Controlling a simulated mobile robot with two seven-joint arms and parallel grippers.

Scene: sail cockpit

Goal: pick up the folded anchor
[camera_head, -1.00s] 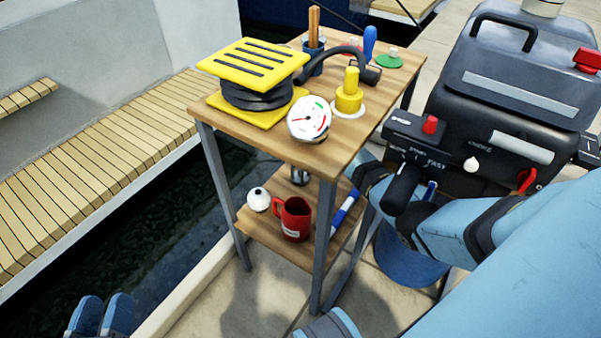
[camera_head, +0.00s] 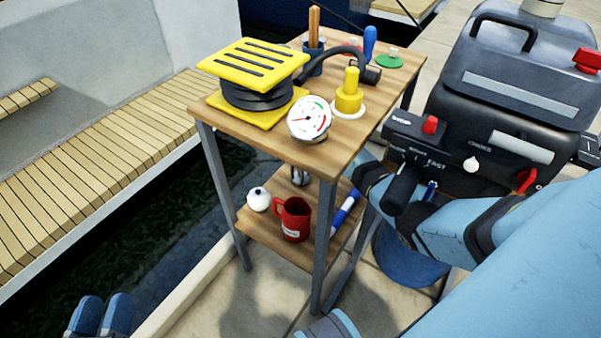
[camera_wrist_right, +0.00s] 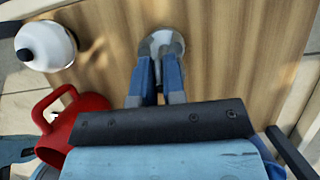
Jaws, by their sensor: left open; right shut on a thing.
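A small grey metal piece, which I take for the folded anchor (camera_head: 300,176), shows at the lower shelf beneath the table top's front edge. In the right wrist view the grey metal anchor (camera_wrist_right: 163,41) has a rounded end between and beyond my fingertips. My right gripper (camera_wrist_right: 160,63) is shut on it, low over the wooden shelf. Most of the anchor is hidden, and I cannot tell whether it touches the shelf. In the head view the right fingers are hidden by the table. My left gripper (camera_head: 100,314) is open and empty at the bottom left, away from the table.
On the lower shelf (camera_head: 268,240), a red mug (camera_head: 295,219) and white ball-like item (camera_head: 258,199) stand close by. A blue-and-white cylinder (camera_head: 346,212) is near a table leg. The table top (camera_head: 270,135) above holds a yellow-and-black item, gauge and tools. An outboard motor (camera_head: 515,100) stands right.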

